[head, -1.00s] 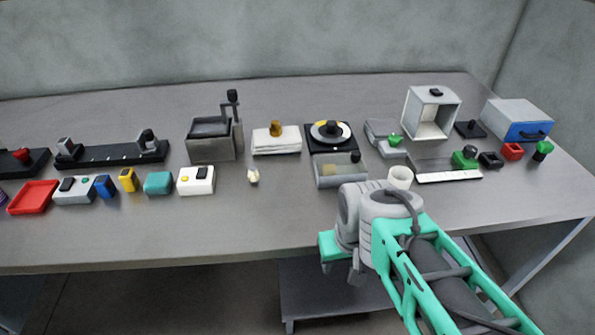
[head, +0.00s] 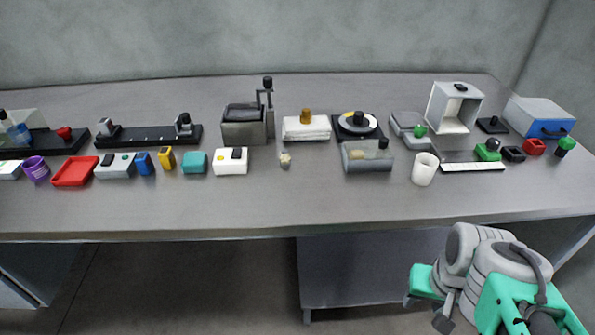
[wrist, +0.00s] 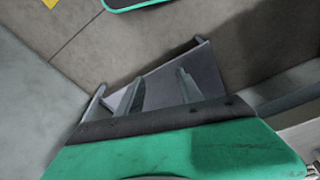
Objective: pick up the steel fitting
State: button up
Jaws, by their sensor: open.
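I cannot pick out the steel fitting with certainty. A small pale piece (head: 285,160) stands alone on the grey table (head: 240,205), right of the white box; its metal is too small to tell. My gripper (head: 427,312) is at the lower right of the head view, in front of the table's front edge and apart from everything on the table. In the wrist view my gripper (wrist: 158,90) shows two grey fingers spread apart with nothing between them. No fitting shows in the wrist view.
A white box (head: 231,162) and a teal block (head: 195,162) stand left of the pale piece. A grey bin (head: 367,158) and a white cup (head: 425,169) stand to its right. Machines line the back. The front strip of the table is clear.

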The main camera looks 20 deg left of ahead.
aim_at(284, 159)
jog(key=z, duration=0.05)
jog(key=k, duration=0.2)
jog(key=u, duration=0.95)
